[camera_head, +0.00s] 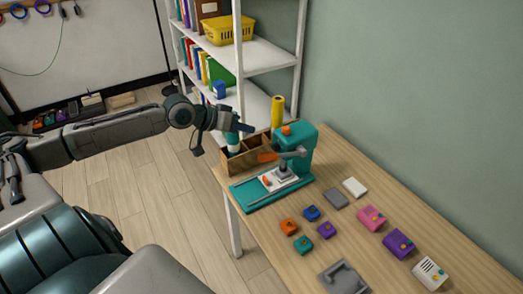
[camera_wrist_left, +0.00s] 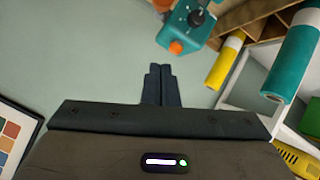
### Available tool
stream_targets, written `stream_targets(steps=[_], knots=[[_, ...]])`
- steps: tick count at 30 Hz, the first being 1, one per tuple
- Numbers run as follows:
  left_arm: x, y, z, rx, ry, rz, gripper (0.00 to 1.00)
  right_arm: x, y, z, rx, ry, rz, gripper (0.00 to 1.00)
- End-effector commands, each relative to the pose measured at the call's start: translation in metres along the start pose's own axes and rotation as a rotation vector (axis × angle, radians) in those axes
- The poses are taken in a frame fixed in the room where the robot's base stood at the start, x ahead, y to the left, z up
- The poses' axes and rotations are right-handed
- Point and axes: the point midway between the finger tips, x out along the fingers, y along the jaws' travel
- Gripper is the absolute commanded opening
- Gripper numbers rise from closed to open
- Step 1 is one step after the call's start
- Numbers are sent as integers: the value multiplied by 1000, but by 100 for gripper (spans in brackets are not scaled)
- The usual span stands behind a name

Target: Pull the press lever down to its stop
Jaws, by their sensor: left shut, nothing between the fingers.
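The teal press (camera_head: 303,142) stands at the table's far end, with an orange knob (camera_head: 286,130) on top. Its lever (camera_head: 288,153) is a grey rod with an orange grip (camera_head: 267,157), sticking out toward the left of the press, roughly level. In the left wrist view the press (camera_wrist_left: 190,22) shows at the top, with its orange knob (camera_wrist_left: 176,47). My left gripper (camera_head: 250,128) is shut and empty, above and to the left of the lever grip, apart from it. Its closed fingers also show in the left wrist view (camera_wrist_left: 160,75). My right gripper is in neither view.
A wooden box (camera_head: 236,165) with a teal-and-white roll (camera_head: 233,144) stands close behind the press, under my left gripper. A yellow roll (camera_head: 278,112) stands beside it. A white shelf (camera_head: 262,56) rises behind. Several small coloured blocks and a grey bracket (camera_head: 343,279) lie nearer on the table.

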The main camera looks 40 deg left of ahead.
Motion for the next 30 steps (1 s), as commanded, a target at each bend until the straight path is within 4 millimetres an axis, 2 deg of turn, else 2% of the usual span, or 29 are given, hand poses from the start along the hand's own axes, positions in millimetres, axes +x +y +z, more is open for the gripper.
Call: stream_targets(steps=[5, 14, 24, 30], knots=[[12, 3, -1, -2, 4, 7, 0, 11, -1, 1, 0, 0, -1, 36], [31, 3, -2, -3, 3, 6, 0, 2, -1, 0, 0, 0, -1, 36], [61, 4, -2, -4, -1, 6, 0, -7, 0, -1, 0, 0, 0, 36], [65, 3, 27, -3, -5, 3, 0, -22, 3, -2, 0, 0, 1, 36]])
